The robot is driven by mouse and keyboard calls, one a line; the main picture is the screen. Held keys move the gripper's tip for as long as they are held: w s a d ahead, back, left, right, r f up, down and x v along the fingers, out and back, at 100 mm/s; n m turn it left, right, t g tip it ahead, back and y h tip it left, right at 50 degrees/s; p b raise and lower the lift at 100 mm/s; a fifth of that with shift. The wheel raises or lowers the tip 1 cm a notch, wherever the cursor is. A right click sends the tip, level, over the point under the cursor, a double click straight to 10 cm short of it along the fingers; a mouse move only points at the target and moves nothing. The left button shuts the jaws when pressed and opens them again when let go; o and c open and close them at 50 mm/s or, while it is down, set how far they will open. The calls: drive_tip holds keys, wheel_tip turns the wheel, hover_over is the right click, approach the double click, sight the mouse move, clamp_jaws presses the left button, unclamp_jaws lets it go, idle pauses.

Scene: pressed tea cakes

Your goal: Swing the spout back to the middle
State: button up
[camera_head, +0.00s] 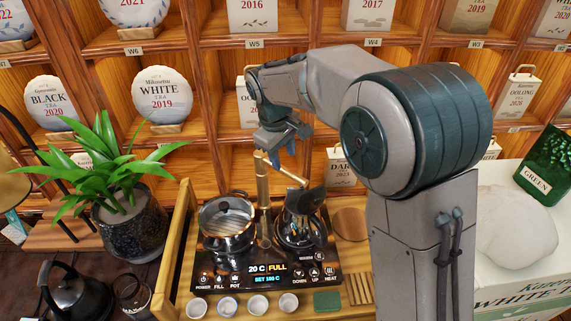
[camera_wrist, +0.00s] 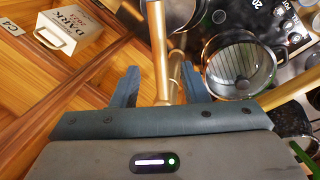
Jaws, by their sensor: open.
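The brass spout (camera_head: 290,173) tops an upright brass post (camera_head: 263,195) on the black tea stove. It points right and toward the front, over the dark kettle (camera_head: 300,222). My gripper (camera_head: 277,148) is above and just behind the spout. In the wrist view, my gripper (camera_wrist: 160,70) is open, with one blue finger on each side of the spout tube (camera_wrist: 158,45). The tube runs between the fingers; I cannot tell whether either finger touches it. The lidded glass pot (camera_head: 228,222) sits left of the post and also shows in the wrist view (camera_wrist: 240,65).
The stove panel (camera_head: 268,270) reads 20 C FULL. Several white cups (camera_head: 257,304) stand in front of it. A potted plant (camera_head: 130,220) stands at left. Wooden shelves with tea cakes (camera_head: 162,97) rise close behind. A box marked DARK (camera_wrist: 68,33) shows in the wrist view.

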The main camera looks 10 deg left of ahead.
sight(286, 170)
drive_tip(key=f, duration=0.3)
drive_tip(key=w+f, duration=0.1)
drive_tip(key=f, duration=0.1)
drive_tip(key=shift+d+p, duration=0.25)
drive_tip(key=shift+p, duration=0.05)
clamp_jaws()
